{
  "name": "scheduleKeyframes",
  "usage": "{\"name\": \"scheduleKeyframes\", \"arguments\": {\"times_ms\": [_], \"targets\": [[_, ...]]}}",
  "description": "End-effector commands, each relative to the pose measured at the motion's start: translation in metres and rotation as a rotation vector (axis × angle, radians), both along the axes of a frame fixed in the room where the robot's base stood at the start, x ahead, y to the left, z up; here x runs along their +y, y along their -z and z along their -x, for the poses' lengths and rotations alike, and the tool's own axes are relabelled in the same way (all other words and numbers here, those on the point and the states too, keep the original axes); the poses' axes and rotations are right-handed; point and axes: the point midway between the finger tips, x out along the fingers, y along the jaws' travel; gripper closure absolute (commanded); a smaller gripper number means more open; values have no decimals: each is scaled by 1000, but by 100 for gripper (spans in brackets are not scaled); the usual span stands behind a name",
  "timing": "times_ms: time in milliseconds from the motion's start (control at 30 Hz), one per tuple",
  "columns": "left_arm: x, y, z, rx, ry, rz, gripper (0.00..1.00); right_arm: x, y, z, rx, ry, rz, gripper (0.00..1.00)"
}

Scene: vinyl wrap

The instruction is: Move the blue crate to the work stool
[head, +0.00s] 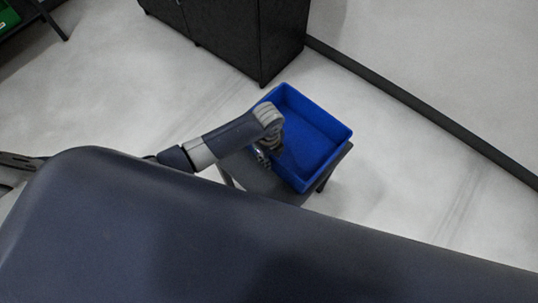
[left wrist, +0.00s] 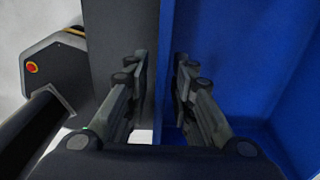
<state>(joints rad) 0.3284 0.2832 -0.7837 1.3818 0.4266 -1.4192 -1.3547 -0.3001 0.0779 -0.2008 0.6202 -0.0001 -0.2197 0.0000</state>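The blue crate (head: 318,128) is open-topped and looks empty. In the head view it sits on a dark stool-like stand (head: 270,187) with thin legs, which shows below and left of it. My left gripper (head: 263,156) is at the crate's near left wall, partly hidden by its own wrist. In the left wrist view my left gripper (left wrist: 161,65) has its fingers apart, one on each side of the blue crate wall (left wrist: 167,30). Small gaps seem to show between fingers and wall. My right gripper is in neither view.
A black cabinet (head: 235,35) stands behind the crate, at the top. A dark skirting strip (head: 430,110) runs along the wall at the right. A green item (head: 8,18) lies on a dark rack at the far top left. The pale floor right of the stand is clear.

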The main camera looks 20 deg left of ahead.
Motion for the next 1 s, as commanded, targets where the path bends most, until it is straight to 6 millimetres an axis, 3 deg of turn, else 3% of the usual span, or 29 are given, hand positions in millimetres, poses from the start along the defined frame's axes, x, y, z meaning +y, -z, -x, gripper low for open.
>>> {"name": "scheduleKeyframes", "arguments": {"times_ms": [367, 567, 800, 1000], "targets": [[0, -7, 0, -2, 0, 1, 75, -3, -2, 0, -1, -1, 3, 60], [0, -37, 0, -4, 2, 1, 75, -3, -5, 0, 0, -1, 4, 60], [1, -87, 0, -4, 1, 2, 75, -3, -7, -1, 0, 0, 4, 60], [1, -115, 1, -1, 0, 2, 75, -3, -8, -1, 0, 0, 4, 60]]}}
